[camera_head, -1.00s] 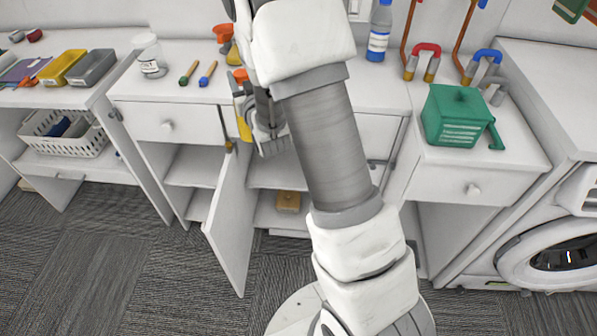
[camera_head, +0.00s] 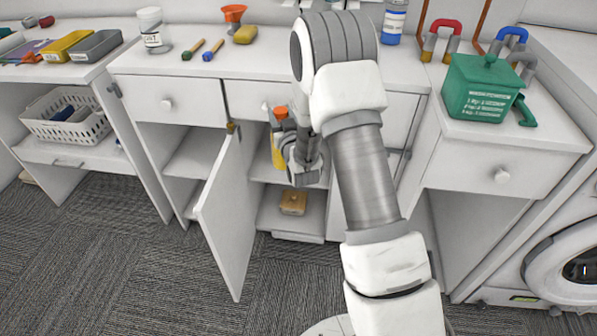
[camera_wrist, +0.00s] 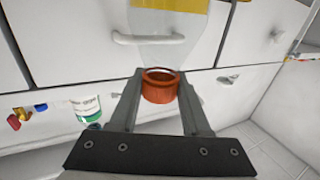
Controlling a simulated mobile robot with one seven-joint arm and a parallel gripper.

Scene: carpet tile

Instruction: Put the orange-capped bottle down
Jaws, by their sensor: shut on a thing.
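The orange-capped bottle (camera_head: 278,150) is a clear bottle with a yellow label, partly hidden by my gripper in the head view. My gripper (camera_head: 285,135) is in front of the counter, below its top, near the drawer front and the open cabinet. In the wrist view, my gripper (camera_wrist: 161,77) is shut on the orange-capped bottle (camera_wrist: 160,90), with one finger on each side of the orange cap. Its body extends away from the gripper toward the top edge, where the yellow label is cut off.
The cabinet door (camera_head: 222,215) stands open. A small wooden box (camera_head: 292,203) lies on the cabinet's lower shelf. On the counter are an orange funnel (camera_head: 234,14), a yellow sponge (camera_head: 245,34), a labelled jar (camera_head: 154,30), a blue bottle (camera_head: 394,22) and a green box (camera_head: 478,88).

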